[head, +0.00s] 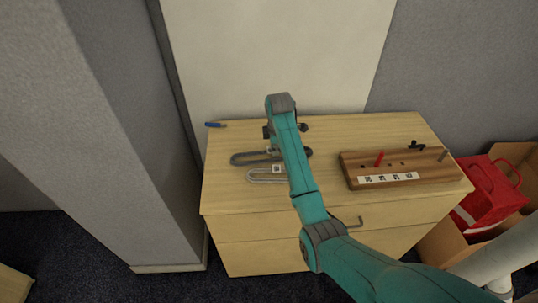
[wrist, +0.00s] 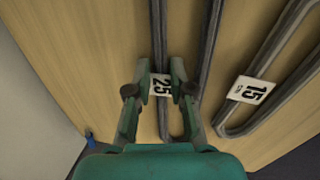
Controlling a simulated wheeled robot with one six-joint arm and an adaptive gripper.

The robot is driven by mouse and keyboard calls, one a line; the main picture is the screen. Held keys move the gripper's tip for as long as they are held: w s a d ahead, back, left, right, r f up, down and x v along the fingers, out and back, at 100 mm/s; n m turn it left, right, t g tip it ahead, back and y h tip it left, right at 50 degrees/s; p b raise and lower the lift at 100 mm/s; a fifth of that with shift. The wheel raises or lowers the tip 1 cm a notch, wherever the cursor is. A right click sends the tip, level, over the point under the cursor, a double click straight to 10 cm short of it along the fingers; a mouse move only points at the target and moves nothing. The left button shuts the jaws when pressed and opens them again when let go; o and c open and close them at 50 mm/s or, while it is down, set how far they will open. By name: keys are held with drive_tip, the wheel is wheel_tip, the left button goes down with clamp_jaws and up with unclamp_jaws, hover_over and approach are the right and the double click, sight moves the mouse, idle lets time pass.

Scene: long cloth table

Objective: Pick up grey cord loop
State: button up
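Two elongated cord loops lie on the wooden cabinet top. In the head view the farther loop (head: 240,158) is dark grey and the nearer one (head: 258,179) is lighter grey; my arm covers part of both. In the wrist view one loop (wrist: 208,40) carries a white tag reading 25 (wrist: 160,86), and the lighter loop (wrist: 275,48) to its right carries a tag reading 15 (wrist: 250,90). My gripper (wrist: 160,68) is open, its fingers on either side of the 25 loop's left strand and tag. Contact cannot be told. The gripper is mostly hidden in the head view.
A wooden board (head: 434,170) with a red peg (head: 379,159) and labels stands on the right of the cabinet top (head: 230,200). A blue object (head: 215,124) lies at the back left corner. A wall rises behind. A red bag (head: 490,195) sits in a cardboard box at right.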

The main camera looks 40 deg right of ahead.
clamp_jaws()
